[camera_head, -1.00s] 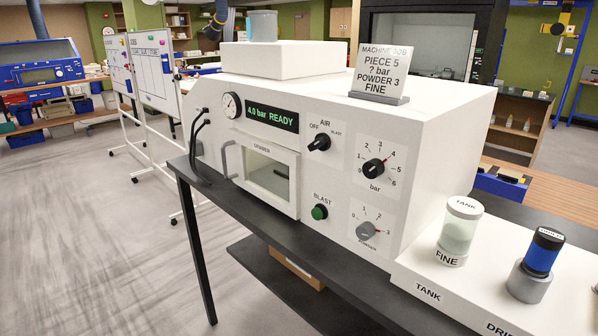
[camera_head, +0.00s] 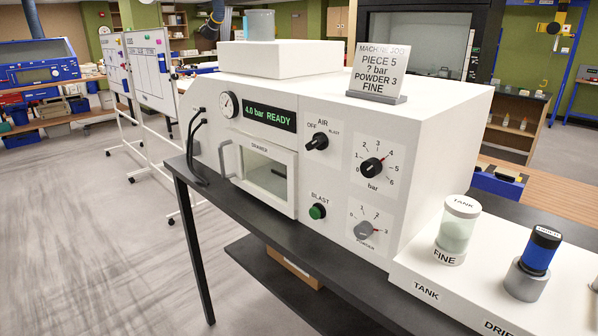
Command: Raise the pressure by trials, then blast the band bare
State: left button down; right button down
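The white blasting machine (camera_head: 440,120) stands on a dark bench. Its display (camera_head: 268,114) reads "4.0 bar READY", beside a round gauge (camera_head: 228,105). The bar knob (camera_head: 372,168) has its red mark at about 4. The grey powder knob (camera_head: 364,230) has its red mark near 3. The AIR switch (camera_head: 317,142) seems turned toward BLAST. The green BLAST button (camera_head: 317,212) is below it. The drawer (camera_head: 262,172) looks shut; what is behind its window is unclear. The job card (camera_head: 379,72) reads "PIECE 5, ? bar, POWDER 3, FINE". Neither gripper is in view.
A FINE tank (camera_head: 457,231) and a blue-topped drier (camera_head: 534,262) stand on a white base at the right. A bluish cup (camera_head: 260,25) stands on the machine's top. Whiteboards (camera_head: 152,70) stand behind left. The floor at the left is clear.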

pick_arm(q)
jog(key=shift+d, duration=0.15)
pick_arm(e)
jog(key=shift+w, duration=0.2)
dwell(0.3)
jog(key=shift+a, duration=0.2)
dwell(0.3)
